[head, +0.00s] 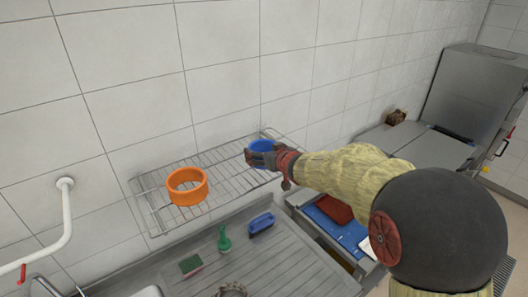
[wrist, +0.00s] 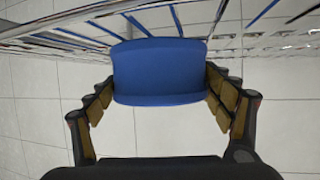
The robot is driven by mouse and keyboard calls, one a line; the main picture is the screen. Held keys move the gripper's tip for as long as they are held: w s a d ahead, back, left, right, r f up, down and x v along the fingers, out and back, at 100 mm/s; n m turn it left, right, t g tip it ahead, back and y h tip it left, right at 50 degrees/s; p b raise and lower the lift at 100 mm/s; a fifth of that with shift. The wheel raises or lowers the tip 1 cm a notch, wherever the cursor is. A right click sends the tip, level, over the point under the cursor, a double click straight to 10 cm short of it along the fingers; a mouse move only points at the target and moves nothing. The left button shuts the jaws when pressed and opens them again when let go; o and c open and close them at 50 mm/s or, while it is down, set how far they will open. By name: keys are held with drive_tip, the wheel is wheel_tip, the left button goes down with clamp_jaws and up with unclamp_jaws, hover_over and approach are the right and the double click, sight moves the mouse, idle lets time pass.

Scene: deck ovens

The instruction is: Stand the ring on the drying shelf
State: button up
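A blue ring (head: 262,147) is at the right end of the wire drying shelf (head: 222,174). My gripper (head: 262,158) reaches it from the right. In the wrist view the blue ring (wrist: 158,72) fills the space between my fingers (wrist: 160,98), whose pads meet its two sides. The shelf wires (wrist: 265,30) show right beside and behind it; whether it touches them I cannot tell. An orange ring (head: 187,186) rests on the left part of the shelf. My fingers partly hide the blue ring in the head view.
Below the shelf is a steel counter (head: 255,272) with a green brush (head: 224,238), a blue-handled brush (head: 261,223) and a sponge (head: 190,264). A white pipe (head: 65,220) is at left. The shelf between the rings is free. A tiled wall stands behind.

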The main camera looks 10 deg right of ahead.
drive_tip(key=o, duration=0.5)
drive_tip(key=shift+s+r, duration=0.1)
drive_tip(key=shift+r, duration=0.15)
drive_tip(key=p+v, duration=0.1)
drive_tip(key=v, duration=1.1)
drive_tip(key=shift+d+f+p, duration=0.1)
drive_tip(key=shift+d+p, duration=0.05)
drive_tip(key=shift+p, duration=0.2)
drive_tip(key=s+d+r+m+g+h, duration=0.1)
drive_tip(key=s+d+m+g+h, duration=0.1)
drive_tip(key=s, duration=0.6)
drive_tip(key=s+d+r+m+g+h, duration=0.1)
drive_tip(key=s+d+h, duration=0.2)
drive_tip(key=s, duration=0.5)
drive_tip(key=s+a+f+g+y, duration=0.1)
drive_tip(key=s+a, duration=0.1)
drive_tip(key=s, duration=0.4)
drive_tip(key=s+a+f+g+y, duration=0.1)
drive_tip(key=s+a+f+g, duration=0.1)
drive_tip(key=s, duration=0.4)
drive_tip(key=s+a+f+n+g+y, duration=0.1)
drive_tip(key=s+a+f, duration=0.1)
drive_tip(key=s, duration=0.4)
drive_tip(key=shift+s+a+f+g, duration=0.15)
drive_tip(key=shift+a+g, duration=0.15)
drive_tip(key=shift+a, duration=0.2)
